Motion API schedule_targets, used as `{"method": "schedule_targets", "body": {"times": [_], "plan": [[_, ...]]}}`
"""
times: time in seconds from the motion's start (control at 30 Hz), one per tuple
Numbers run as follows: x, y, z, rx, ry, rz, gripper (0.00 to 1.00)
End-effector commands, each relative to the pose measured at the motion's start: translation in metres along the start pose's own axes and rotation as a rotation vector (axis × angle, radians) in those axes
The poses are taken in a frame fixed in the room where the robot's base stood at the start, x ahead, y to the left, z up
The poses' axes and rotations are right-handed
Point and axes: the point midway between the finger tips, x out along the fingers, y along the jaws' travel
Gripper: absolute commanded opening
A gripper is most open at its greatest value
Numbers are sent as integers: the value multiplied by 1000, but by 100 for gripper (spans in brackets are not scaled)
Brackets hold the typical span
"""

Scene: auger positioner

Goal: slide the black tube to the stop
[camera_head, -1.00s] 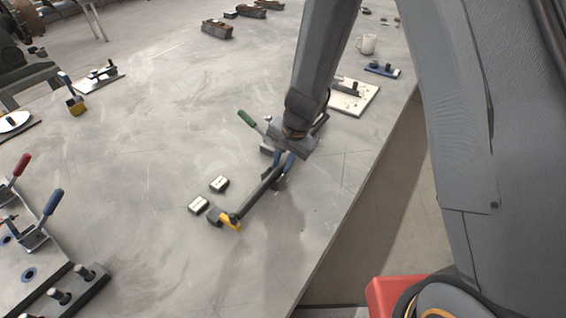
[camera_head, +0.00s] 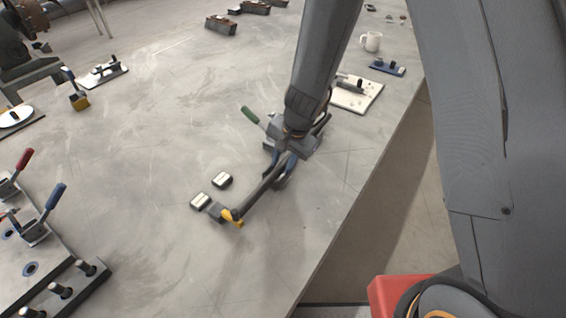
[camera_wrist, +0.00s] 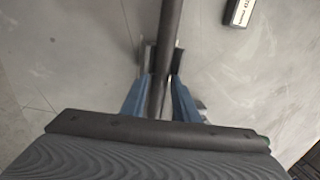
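The black tube (camera_head: 262,188) lies slanted above the table, its lower-left end at the yellow piece (camera_head: 235,217) of a small dark stand. Whether the end touches a stop there cannot be told. My gripper (camera_head: 281,170) is over the tube's upper-right part. In the wrist view the tube (camera_wrist: 170,25) runs upright between my blue fingers (camera_wrist: 161,68), which appear to close on it from both sides. The tube's other end and its rear support are hidden by my gripper and arm.
A green-handled clamp (camera_head: 250,115) stands just behind my gripper. Two small labelled blocks (camera_head: 222,181) lie left of the tube. Red- and blue-handled clamps (camera_head: 55,199) are at far left. A white plate (camera_head: 362,97) lies behind right. The table's right edge is near.

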Motion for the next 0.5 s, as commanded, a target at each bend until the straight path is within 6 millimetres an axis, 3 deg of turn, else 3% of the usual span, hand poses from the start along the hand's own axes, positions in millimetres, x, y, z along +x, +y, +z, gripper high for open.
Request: {"method": "schedule_targets", "body": {"times": [0.07, 0.37, 0.5], "plan": [[0, 0, 0, 0, -1, 0, 42], [-1, 1, 0, 1, -1, 1, 42], [-14, 0, 0, 0, 0, -1, 42]]}}
